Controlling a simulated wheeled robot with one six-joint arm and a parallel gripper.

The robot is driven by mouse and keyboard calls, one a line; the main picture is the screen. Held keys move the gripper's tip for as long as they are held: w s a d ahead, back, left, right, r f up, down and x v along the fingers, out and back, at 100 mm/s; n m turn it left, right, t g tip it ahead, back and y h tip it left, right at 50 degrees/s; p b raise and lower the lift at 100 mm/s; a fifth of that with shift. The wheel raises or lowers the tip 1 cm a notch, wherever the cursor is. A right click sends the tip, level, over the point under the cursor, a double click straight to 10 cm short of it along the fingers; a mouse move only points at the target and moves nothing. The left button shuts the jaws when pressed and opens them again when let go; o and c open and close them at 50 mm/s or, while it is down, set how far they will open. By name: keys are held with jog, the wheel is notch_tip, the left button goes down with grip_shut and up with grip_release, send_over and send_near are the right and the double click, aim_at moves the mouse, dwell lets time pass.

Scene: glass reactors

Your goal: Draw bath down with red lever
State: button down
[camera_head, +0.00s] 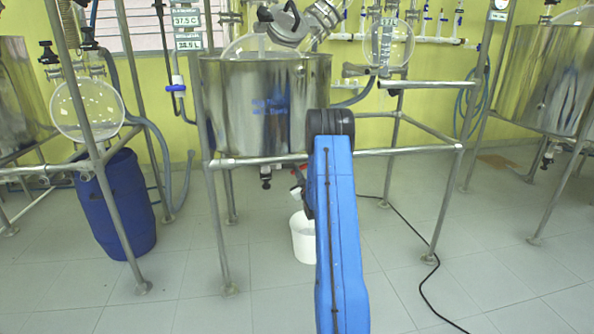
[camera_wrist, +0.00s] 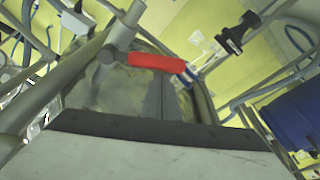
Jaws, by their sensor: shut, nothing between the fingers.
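The bath is a shiny steel vessel (camera_head: 228,105) with blue lettering, held in a pipe frame around a glass flask. The red lever (camera_wrist: 157,61) shows in the wrist view, joined to a grey metal fitting at its left end. In the head view a small reddish piece (camera_head: 296,191) shows beside my blue arm, below the bath; my arm hides most of that area. My gripper (camera_wrist: 160,130) fills the bottom of the wrist view as a pale block with a dark front edge. It is shut and empty, apart from the lever in the picture.
A white bucket (camera_head: 303,238) stands on the floor under the bath, partly behind my arm. Frame legs (camera_head: 217,235) stand around it. A blue drum (camera_head: 120,205) is at left. A black cable (camera_head: 425,290) lies on the right floor. Signs (camera_head: 187,42) read 37.5 C and about 38.5 L.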

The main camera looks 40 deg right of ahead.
jog(key=shift+s+d+f, duration=0.15)
jog(key=shift+d+f, duration=0.05)
jog(key=shift+f, duration=0.35)
dwell(0.4)
